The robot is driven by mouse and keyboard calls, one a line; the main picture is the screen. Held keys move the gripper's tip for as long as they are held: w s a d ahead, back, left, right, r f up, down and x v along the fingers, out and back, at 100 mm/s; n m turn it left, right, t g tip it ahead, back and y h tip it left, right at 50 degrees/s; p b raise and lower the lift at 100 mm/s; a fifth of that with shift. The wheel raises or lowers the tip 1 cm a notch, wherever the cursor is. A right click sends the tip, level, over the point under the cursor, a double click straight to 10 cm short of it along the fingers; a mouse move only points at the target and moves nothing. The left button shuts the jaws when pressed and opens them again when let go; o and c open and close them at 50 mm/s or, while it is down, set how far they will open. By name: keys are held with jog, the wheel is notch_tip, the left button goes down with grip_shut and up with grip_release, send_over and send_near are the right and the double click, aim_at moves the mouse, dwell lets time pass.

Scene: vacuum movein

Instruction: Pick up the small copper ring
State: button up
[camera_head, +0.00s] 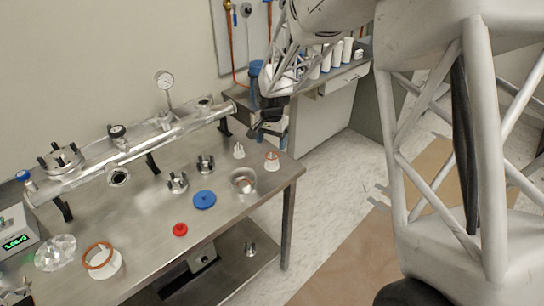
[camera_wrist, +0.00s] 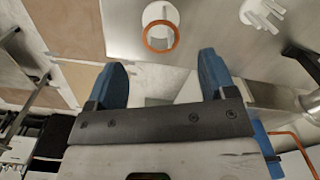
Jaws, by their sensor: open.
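The small copper ring (camera_head: 272,155) rests around the top of a small white stand (camera_head: 272,165) near the right end of the steel table. In the wrist view, the ring (camera_wrist: 146,38) shows whole, with its white stand (camera_wrist: 160,13), ahead of the fingertips. My gripper (camera_wrist: 161,68) is open, with two blue fingers apart and nothing between them. The ring appears roughly centred beyond the gap between the fingers, not touched. In the head view, my gripper (camera_head: 266,130) hangs above the table's back right edge, above the ring; its fingers are hard to make out there.
A white pronged stand (camera_head: 239,151) is just left of the ring, and a steel cup (camera_head: 244,180) is in front. A larger copper ring (camera_head: 88,263) sits on a white cylinder at left. A metal vacuum tube (camera_head: 150,143) runs along the table's back. The floor lies right of the table.

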jog(key=shift+f, duration=0.1)
jog(key=shift+s+f, duration=0.1)
jog(key=shift+f, duration=2.4)
jog(key=shift+f, duration=0.25)
jog(key=c, duration=0.9)
